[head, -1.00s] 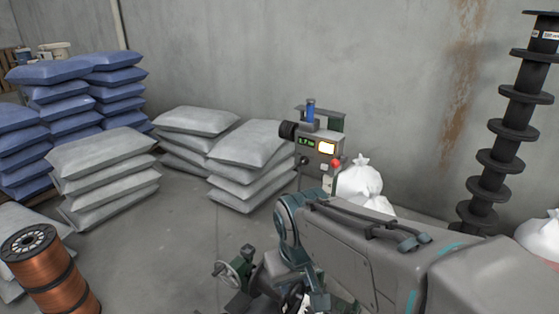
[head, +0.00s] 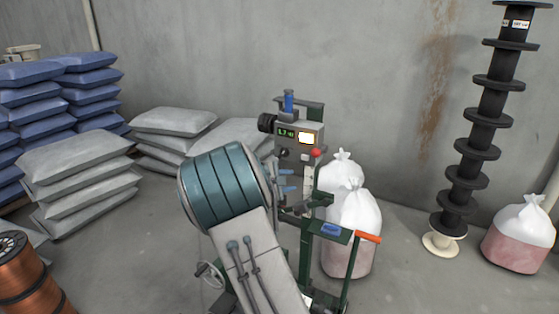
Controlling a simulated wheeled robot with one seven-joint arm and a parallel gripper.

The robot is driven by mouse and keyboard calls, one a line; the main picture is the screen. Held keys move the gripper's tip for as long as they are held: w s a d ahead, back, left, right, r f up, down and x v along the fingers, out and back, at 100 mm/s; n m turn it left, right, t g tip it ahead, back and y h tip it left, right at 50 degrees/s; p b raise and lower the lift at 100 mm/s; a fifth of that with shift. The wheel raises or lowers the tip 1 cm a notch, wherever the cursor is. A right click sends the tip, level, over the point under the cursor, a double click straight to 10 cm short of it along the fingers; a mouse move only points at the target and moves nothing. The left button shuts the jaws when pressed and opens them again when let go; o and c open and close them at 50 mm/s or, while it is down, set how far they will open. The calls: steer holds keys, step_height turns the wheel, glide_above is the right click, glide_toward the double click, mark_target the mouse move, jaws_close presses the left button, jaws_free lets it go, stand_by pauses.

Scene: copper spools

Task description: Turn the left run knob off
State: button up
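The green-framed machine (head: 345,275) stands in front of the wall, near the middle of the head view. Its grey control box (head: 291,140) has a green lit readout (head: 285,132), a bright panel (head: 306,138) and a red button (head: 316,153). A small dark knob-like part (head: 304,157) shows low on the box's front. I cannot tell which part is the left run knob or how it is set. My arm's teal joint and grey link cover the machine's lower left.
White and pink sacks (head: 352,215) stand right behind the machine. Stacked grey bags (head: 80,165) and blue bags (head: 95,80) fill the left. A copper spool (head: 25,275) is at the lower left. Black spools (head: 485,110) rise at the right.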

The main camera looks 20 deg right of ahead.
mark_target(282, 154)
steer(key=w+a+f+n+t+h+b, duration=0.1)
steer(key=w+a+n+t, duration=0.25)
steer(key=w, duration=0.25)
steer(key=w+a+f+n+t, duration=0.2)
steer(key=w+n, duration=0.2)
steer(key=w, duration=0.2)
steer(key=x, duration=0.4)
steer(key=p+x, duration=0.1)
steer(key=x, duration=0.4)
steer(key=r+p+x, duration=0.1)
steer(key=x, duration=0.3)
steer(key=shift+d, duration=0.5)
jaws_close()
